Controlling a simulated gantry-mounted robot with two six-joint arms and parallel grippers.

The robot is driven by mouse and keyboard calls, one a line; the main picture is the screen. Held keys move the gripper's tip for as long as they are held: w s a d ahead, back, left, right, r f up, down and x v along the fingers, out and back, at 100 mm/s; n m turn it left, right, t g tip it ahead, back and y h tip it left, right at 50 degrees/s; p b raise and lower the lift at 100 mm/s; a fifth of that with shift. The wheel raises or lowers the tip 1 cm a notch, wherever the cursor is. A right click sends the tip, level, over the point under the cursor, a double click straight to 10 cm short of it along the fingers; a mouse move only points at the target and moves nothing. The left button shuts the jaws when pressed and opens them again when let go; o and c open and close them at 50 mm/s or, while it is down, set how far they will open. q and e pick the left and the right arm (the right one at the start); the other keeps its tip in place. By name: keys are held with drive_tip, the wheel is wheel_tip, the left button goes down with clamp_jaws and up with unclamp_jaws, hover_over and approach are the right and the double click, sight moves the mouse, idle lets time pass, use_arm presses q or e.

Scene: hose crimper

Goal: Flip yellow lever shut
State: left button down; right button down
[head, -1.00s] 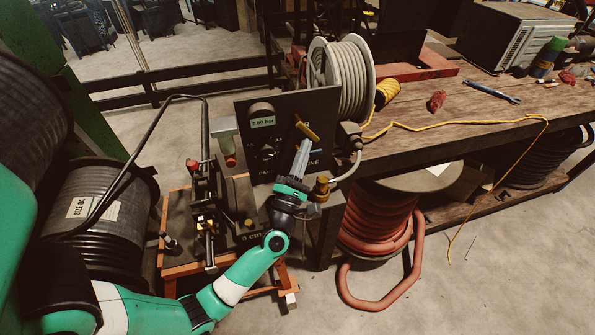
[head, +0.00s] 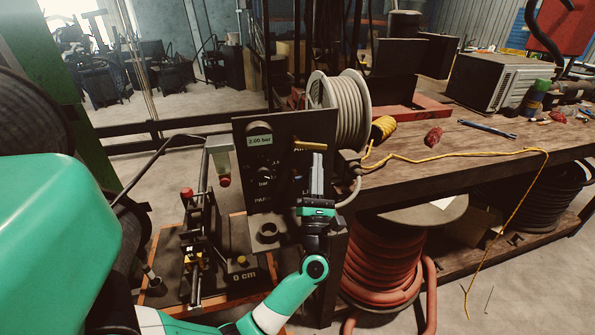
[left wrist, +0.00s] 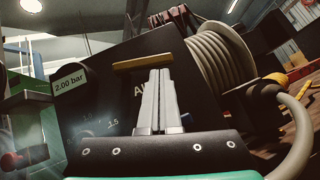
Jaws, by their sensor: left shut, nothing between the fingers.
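The yellow lever (head: 310,145) lies about horizontal on the upper right of the dark air panel (head: 285,130). It also shows in the left wrist view (left wrist: 142,62), straight ahead of the fingertips. My left gripper (head: 318,158) points up at the panel, just below the lever's right part. In the left wrist view its fingers (left wrist: 160,72) are together with nothing between them, and the tips appear at or very close to the lever's underside. I cannot tell whether they touch. My right gripper is not in view.
A display on the panel (head: 260,140) reads 2.00 bar. A grey hose reel (head: 345,110) stands right behind the panel. The crimper (head: 195,240) with its red knob is at the left. A wooden bench (head: 450,155) with a yellow cord runs right.

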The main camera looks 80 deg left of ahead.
use_arm(q)
drive_tip(key=v, duration=1.1)
drive_tip(key=shift+w+d, duration=0.1)
drive_tip(key=shift+d, duration=0.05)
